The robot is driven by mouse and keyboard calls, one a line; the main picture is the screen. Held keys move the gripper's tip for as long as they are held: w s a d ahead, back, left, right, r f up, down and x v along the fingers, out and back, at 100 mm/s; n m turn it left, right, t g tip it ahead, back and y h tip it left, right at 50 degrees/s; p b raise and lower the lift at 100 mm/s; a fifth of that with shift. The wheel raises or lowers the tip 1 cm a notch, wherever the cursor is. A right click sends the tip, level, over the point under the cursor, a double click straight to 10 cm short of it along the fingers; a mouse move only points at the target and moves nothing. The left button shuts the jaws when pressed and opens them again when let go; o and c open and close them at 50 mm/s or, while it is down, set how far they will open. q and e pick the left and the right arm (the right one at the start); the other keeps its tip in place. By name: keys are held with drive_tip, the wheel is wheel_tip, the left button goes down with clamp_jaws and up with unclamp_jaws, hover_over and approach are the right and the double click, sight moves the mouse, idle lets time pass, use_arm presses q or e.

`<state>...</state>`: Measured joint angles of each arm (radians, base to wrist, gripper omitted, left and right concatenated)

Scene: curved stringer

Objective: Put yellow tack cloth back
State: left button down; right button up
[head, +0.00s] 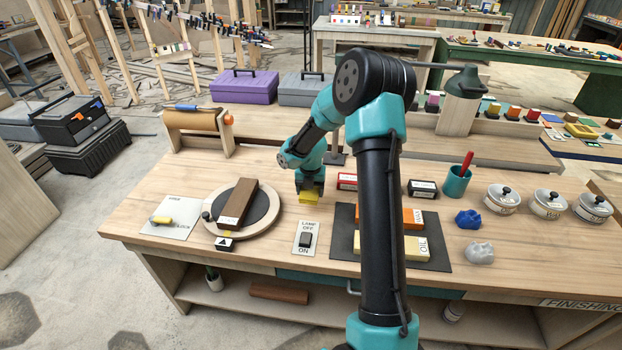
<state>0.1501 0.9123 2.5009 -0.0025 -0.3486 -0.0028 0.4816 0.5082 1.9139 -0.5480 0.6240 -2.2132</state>
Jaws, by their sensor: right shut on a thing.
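My right gripper (310,186) points down over the middle of the workbench. It is shut on a small yellow piece, which looks like the yellow tack cloth (308,198). Only the cloth's lower part shows below the fingers. It is at or just above the bench top; I cannot tell if it touches. My left gripper is not in view.
A lamp switch plate (306,238) lies just in front of the gripper. A round turntable (263,219) bearing a brown block is to the left. A dark mat (342,243) with orange and yellow blocks is to the right, partly behind my arm.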

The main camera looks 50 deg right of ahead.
drive_tip(key=w+d, duration=0.2)
drive_tip(key=d, duration=0.1)
drive_tip(key=w+d, duration=0.3)
drive_tip(key=w+d+f, duration=0.1)
drive_tip(key=w+d, duration=0.2)
drive_tip(key=shift+w+d+f, duration=0.1)
drive_tip(key=shift+f, duration=1.75)
drive_tip(key=o, duration=0.9)
drive_tip(key=shift+f, duration=0.1)
